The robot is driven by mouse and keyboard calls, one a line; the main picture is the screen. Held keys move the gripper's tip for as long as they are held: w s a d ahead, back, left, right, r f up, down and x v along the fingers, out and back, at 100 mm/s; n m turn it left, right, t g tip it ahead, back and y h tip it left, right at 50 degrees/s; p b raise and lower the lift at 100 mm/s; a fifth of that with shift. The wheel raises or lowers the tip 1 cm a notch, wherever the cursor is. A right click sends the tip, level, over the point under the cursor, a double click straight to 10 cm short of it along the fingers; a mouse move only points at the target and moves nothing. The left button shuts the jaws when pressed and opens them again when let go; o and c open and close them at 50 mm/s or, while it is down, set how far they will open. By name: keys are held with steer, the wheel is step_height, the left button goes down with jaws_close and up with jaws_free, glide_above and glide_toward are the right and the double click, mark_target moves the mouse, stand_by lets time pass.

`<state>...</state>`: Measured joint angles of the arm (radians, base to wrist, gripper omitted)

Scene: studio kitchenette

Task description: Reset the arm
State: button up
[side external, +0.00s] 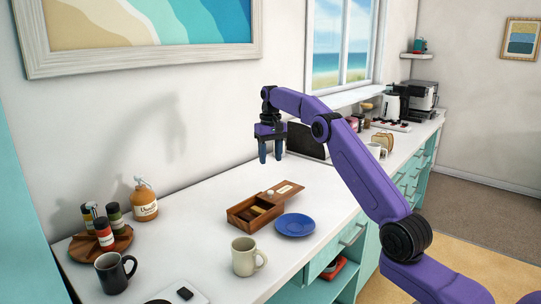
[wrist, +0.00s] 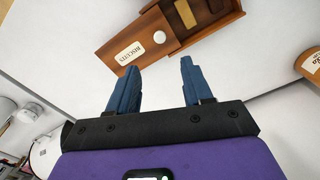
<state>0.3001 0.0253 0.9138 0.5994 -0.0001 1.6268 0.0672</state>
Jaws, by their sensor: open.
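My purple arm reaches in from the right in the side external view, bent at its elbow. My gripper (side external: 271,150) hangs fingers-down above the white counter (side external: 190,225), clear of everything on it. In the wrist view my gripper (wrist: 155,88) has its two blue fingers apart with nothing between them. A wooden biscuit box (side external: 256,212) lies below, its lid slid partly off to one side; it also shows in the wrist view (wrist: 125,40) beyond the fingertips. A white knob sits on its lid, and something tan lies inside.
A blue plate (side external: 295,224) lies beside the box. A beige mug (side external: 245,258), a dark mug (side external: 114,272), a round rack of jars (side external: 100,242) and an orange bottle (side external: 145,203) stand nearby. Toaster, kettle and coffee machine (side external: 420,95) stand at the far end.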

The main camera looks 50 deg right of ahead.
steer(key=s+a+r+n, duration=0.1)
steer(key=s+a+n, duration=0.2)
steer(key=a, duration=0.7)
steer(key=s+a+r+n, duration=0.2)
steer(key=s+a+n, duration=0.15)
steer(key=a, duration=0.65)
steer(key=s+a+f+n, duration=0.1)
steer(key=s+a+n, duration=0.1)
steer(key=s+a, duration=0.4)
steer(key=s+a+n, duration=0.2)
steer(key=s+a, duration=0.2)
steer(key=s, duration=0.5)
steer(key=s+d+f+n, duration=0.2)
steer(key=s+f+n, duration=0.1)
steer(key=s, duration=0.9)
steer(key=s+d+f+n, duration=0.2)
steer(key=s+f+n, duration=0.1)
steer(key=s, duration=0.8)
steer(key=shift+s+d+f+n, duration=0.15)
steer(key=shift+s+f+n, duration=0.2)
steer(key=shift+f, duration=0.15)
